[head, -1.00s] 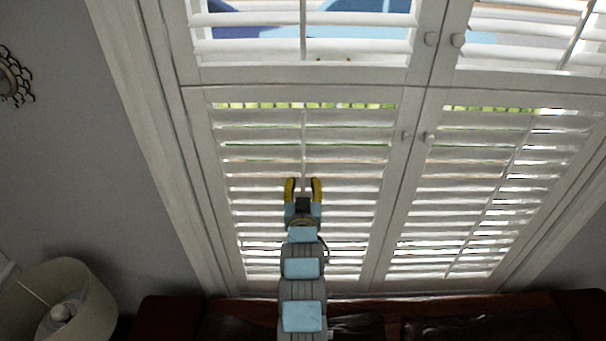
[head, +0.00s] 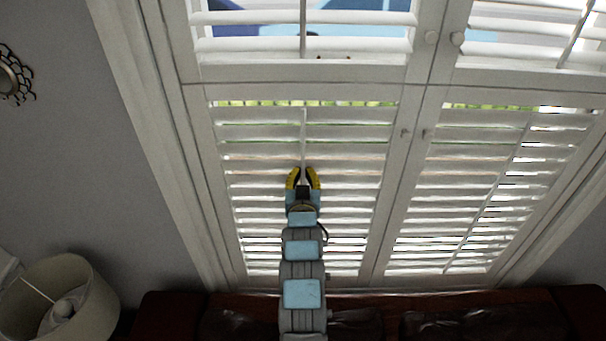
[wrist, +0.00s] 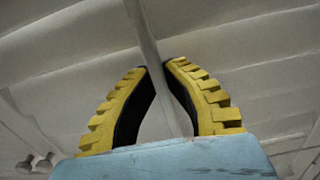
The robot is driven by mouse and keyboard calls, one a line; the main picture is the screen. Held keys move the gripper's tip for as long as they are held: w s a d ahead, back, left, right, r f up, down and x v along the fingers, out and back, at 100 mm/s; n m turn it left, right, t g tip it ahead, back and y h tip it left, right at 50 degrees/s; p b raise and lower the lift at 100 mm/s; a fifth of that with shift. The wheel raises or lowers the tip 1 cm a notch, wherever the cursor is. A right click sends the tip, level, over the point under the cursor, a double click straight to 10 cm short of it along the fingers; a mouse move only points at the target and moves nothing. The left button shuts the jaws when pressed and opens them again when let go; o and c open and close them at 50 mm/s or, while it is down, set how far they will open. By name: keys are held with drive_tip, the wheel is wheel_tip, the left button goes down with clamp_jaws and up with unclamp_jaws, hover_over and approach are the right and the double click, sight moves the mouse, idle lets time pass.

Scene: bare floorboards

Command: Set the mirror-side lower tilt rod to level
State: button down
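The mirror-side lower tilt rod (head: 304,130) is a thin white upright bar in the middle of the lower left shutter. It also shows in the wrist view (wrist: 144,30), running down between the fingers. The white slats (head: 345,133) of this shutter are tilted, with only thin slits of light between most of them. My gripper (head: 304,171) is at about mid-height of this shutter. Its yellow and black fingers curve in, with the tips closed on the rod from both sides in the wrist view (wrist: 156,66). The rod's lower part is hidden behind my arm.
A lower right shutter (head: 470,180) stands beside this one, with small knobs (head: 405,133) near where they meet. Upper shutters (head: 300,72) sit above. A mirror (head: 12,78) hangs on the left wall. A lamp (head: 85,305) and dark red furniture (head: 165,308) are below.

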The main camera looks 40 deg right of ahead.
sight(303, 183)
drive_tip(key=shift+f, duration=0.15)
wheel_tip(303, 183, down, 3)
drive_tip(key=b, duration=0.3)
drive_tip(key=c, duration=1.1)
unclamp_jaws()
drive_tip(key=v, duration=1.2)
